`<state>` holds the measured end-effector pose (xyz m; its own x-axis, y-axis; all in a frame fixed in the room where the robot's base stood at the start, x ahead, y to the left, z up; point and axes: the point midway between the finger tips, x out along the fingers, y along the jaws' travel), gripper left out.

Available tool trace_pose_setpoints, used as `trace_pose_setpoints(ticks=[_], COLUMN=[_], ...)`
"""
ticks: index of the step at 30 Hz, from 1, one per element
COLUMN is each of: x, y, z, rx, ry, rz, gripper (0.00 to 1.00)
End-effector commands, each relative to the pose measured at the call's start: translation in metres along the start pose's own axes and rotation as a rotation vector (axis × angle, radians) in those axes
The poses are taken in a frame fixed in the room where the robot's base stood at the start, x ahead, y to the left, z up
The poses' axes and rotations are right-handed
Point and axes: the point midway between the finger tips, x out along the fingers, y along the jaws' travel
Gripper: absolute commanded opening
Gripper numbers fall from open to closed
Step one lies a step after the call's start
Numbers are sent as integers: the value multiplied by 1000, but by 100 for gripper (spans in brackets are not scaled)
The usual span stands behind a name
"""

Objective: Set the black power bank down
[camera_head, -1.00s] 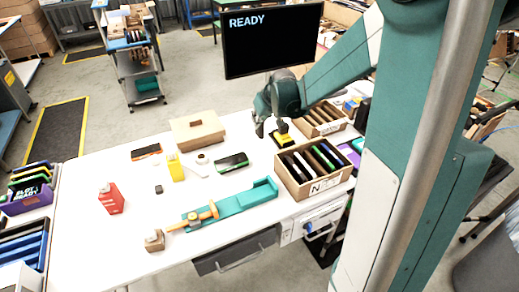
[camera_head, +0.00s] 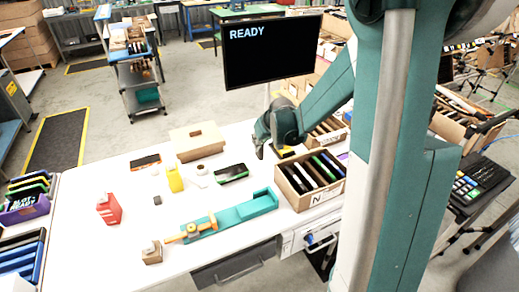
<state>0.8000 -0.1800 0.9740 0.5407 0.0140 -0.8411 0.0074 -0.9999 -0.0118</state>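A black slab with a green edge (camera_head: 231,173) lies flat on the white table, left of the open carton. The open carton (camera_head: 318,198) holds several upright dark slabs (camera_head: 312,172), some with white or green edges. I cannot tell which dark slab is the power bank. My gripper (camera_head: 264,150) points down at the back left of this carton, close above the table. A yellow and black thing (camera_head: 286,153) shows just below it, partly hidden. The fingertips are small and partly covered, so I cannot tell whether they hold anything.
A second carton (camera_head: 328,131) stands behind, partly covered by my arm. A cardboard box (camera_head: 197,142), yellow bottle (camera_head: 174,179), red container (camera_head: 108,209), orange-edged slab (camera_head: 145,162) and teal fixture (camera_head: 240,213) occupy the table. A monitor (camera_head: 272,52) rises behind.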

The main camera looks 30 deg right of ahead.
Motion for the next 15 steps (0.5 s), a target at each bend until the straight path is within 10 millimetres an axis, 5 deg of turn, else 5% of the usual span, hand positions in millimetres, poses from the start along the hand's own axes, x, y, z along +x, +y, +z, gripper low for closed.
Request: trace_pose_setpoints(ticks=[15], x=[29], y=[0], z=[19], rx=[0], ry=[0], rz=[0], gripper=[0])
